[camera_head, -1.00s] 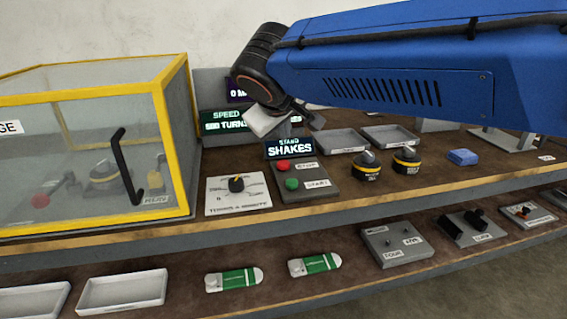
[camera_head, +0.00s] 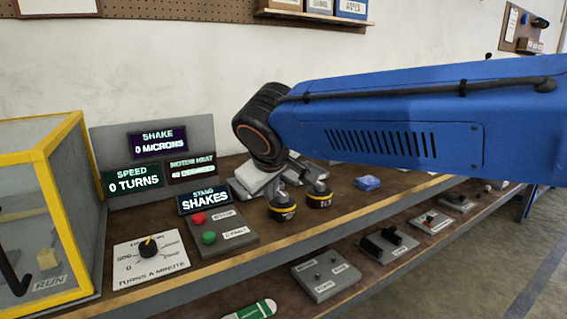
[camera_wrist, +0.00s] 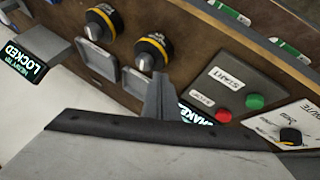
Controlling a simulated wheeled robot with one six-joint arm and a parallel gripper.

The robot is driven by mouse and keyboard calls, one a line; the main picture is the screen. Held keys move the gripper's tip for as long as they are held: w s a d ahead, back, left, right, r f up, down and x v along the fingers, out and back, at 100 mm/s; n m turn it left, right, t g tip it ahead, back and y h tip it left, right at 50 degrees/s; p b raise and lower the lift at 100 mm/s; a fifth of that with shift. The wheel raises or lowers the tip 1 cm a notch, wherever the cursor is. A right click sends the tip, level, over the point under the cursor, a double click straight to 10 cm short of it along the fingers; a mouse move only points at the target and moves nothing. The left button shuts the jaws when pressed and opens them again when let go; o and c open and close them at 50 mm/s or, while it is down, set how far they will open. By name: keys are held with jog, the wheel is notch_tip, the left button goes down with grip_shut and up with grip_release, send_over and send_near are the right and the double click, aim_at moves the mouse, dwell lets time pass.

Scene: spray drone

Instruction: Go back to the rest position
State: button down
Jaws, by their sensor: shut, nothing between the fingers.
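My gripper (camera_wrist: 160,82) shows in the wrist view as grey fingers held together, with nothing between them. In the head view my blue arm reaches in from the right, and its dark wrist hangs over the back of the bench (camera_head: 335,222). The fingertips are hard to make out there. The gripper is near two black-and-yellow knobs (camera_head: 282,207) and to the right of the lit display panel. In the wrist view the fingers overlap the SHAKES sign (camera_wrist: 200,114); I cannot tell whether they touch anything.
A yellow-framed clear box (camera_head: 62,215) stands at left. The SHAKES sign (camera_head: 204,200), red and green buttons (camera_head: 209,237) and the speed dial (camera_head: 148,248) are at the front. A blue block (camera_head: 367,183) lies to the right. A lower shelf holds switch boxes (camera_head: 327,274). Open floor is at right.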

jog(key=s+d+f+m+g, duration=0.1)
jog(key=s+d+f, duration=0.1)
jog(key=d, duration=0.5)
jog(key=s+d+f+m, duration=0.1)
jog(key=d+f+m, duration=0.1)
jog(key=d, duration=0.6)
jog(key=s+d+f+m+g, duration=0.1)
jog(key=s+d+f+m, duration=0.2)
jog(key=s+d+f, duration=0.4)
jog(key=s+d+f+m+g, duration=0.1)
jog(key=s+d+f+m, duration=0.2)
jog(key=s+d+f, duration=0.4)
jog(key=s+d, duration=0.3)
jog(key=s, duration=0.2)
jog(key=shift+d+f+h, duration=0.3)
jog(key=shift+d+f, duration=0.05)
jog(key=shift+d, duration=0.05)
jog(key=shift+a, duration=0.1)
